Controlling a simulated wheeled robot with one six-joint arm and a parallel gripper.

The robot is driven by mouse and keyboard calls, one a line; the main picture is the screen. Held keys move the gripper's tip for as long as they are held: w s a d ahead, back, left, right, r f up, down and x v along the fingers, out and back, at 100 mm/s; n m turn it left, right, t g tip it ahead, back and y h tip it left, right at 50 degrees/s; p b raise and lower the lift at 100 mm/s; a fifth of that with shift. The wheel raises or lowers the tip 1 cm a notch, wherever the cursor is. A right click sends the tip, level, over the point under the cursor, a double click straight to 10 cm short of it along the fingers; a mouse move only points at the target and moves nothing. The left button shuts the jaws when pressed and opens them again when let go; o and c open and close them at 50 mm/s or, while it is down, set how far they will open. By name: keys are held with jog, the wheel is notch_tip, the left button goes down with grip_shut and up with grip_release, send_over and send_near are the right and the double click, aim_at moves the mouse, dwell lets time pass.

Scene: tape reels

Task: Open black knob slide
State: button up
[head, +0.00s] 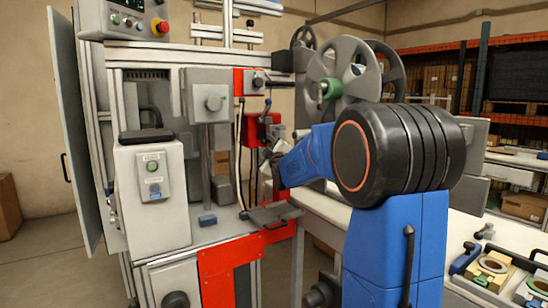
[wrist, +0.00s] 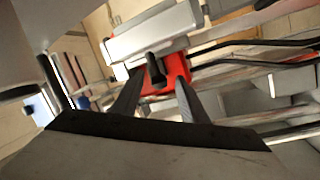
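In the wrist view a small black knob (wrist: 155,66) sits on a red block (wrist: 176,70) below a pale grey slide body (wrist: 155,34). My gripper (wrist: 160,82) is open, its two dark fingers pointing at the red block, with the knob in the gap between the tips. I see no clear contact with the knob. In the head view my gripper (head: 268,160) is small and partly hidden by my wrist, close to the red unit (head: 262,128) inside the machine. The knob itself cannot be made out there.
Another red-backed unit (head: 252,82) sits above. A grey plate (head: 275,214) juts out below my gripper. A control box (head: 153,195) stands at the left. Large grey reels (head: 345,72) stand behind my arm. Dark cables (wrist: 250,45) cross the wrist view's right side.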

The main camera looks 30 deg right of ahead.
jog(key=v, duration=1.5)
jog(key=shift+f, duration=0.15)
jog(key=s+a+f+m+g+y, duration=0.1)
jog(key=s+a+f+m+g, duration=0.2)
jog(key=s+a+f+g, duration=0.2)
jog(key=s+a+f+m+g+y, duration=0.2)
jog(key=s+a+f+g, duration=0.3)
jog(key=s+f, duration=0.7)
jog(key=s+a+f+m+g+y, duration=0.1)
jog(key=s+a+f+m+g, duration=0.3)
jog(key=s, duration=1.7)
jog(key=a+f+g, duration=0.1)
jog(key=a+f, duration=0.3)
jog(key=shift+a+f+y, duration=0.2)
jog(key=shift+f+y, duration=0.1)
jog(key=shift+f, duration=0.1)
jog(key=shift+s, duration=0.1)
